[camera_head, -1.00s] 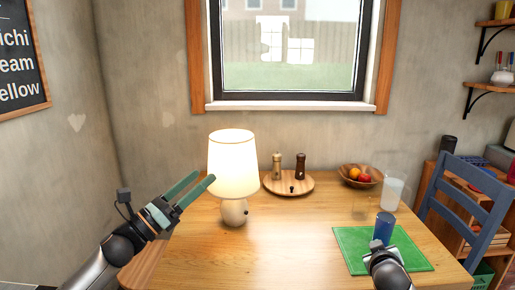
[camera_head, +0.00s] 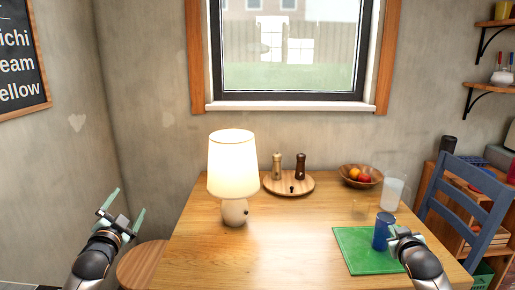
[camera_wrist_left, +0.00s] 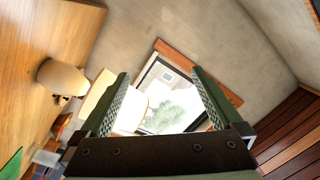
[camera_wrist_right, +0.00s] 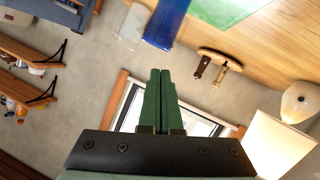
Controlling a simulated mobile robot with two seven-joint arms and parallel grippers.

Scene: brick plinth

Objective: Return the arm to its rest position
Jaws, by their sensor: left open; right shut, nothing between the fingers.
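My left gripper (camera_head: 128,204) is open and empty at the left of the head view, in the air left of the table (camera_head: 250,262). In the left wrist view its two green fingers (camera_wrist_left: 158,100) are spread wide, with the window behind them. My right gripper (camera_head: 392,234) appears just right of the blue cup (camera_head: 382,232) in the head view; I cannot tell whether they touch. In the right wrist view its fingers (camera_wrist_right: 158,75) are pressed together with nothing between them. The blue cup (camera_wrist_right: 167,22) shows beyond them and stands upright on the green mat (camera_head: 352,250).
A lit lamp (camera_head: 234,212) stands at the table's left. A round wooden board (camera_head: 275,188) carries two mills. A fruit bowl (camera_head: 346,179) and a clear glass (camera_head: 393,192) stand at the back right. A blue chair (camera_head: 470,180) is at the right. A round stool (camera_head: 140,268) is near my left arm.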

